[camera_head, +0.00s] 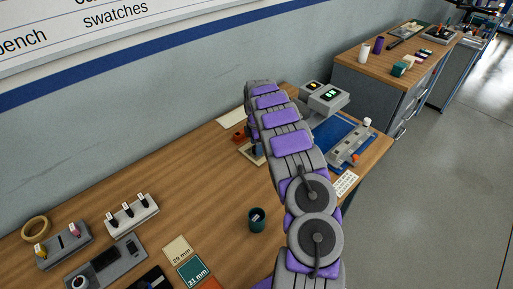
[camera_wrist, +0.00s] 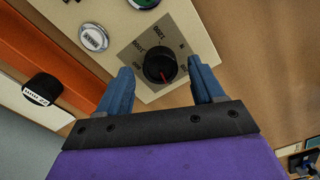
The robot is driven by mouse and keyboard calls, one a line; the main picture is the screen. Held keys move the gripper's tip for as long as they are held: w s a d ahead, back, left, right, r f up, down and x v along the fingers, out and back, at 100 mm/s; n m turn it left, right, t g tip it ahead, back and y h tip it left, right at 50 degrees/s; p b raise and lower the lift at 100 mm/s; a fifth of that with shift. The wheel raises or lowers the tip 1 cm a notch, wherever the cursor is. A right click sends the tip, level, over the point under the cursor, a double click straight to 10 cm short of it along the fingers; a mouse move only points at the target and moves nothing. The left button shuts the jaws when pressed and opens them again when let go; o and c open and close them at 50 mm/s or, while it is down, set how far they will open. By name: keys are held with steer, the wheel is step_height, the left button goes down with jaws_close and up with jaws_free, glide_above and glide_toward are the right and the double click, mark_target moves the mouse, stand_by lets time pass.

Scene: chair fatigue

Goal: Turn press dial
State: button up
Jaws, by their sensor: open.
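In the wrist view, the press dial (camera_wrist: 160,67) is a round black knob with a red pointer line. It sits on a grey plate with printed markings, fixed to a cream panel (camera_wrist: 120,20). My gripper (camera_wrist: 160,70) is open, its two blue fingers on either side of the dial. A gap shows between the knob and each finger; depth and contact cannot be told. In the head view, my purple and grey arm reaches to the back of the bench and hides most of the press area.
In the wrist view, a silver button (camera_wrist: 93,37) and a green part (camera_wrist: 143,3) share the panel, beside an orange bar (camera_wrist: 55,50) and a black labelled knob (camera_wrist: 42,90). In the head view, a dark green cup (camera_head: 257,222) stands left of my arm on the wooden bench (camera_head: 205,185).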

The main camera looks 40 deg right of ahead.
steer(key=shift+f, duration=0.4)
steer(key=c, duration=1.1)
steer(key=shift+o, duration=0.2)
steer(key=shift+r, duration=0.1)
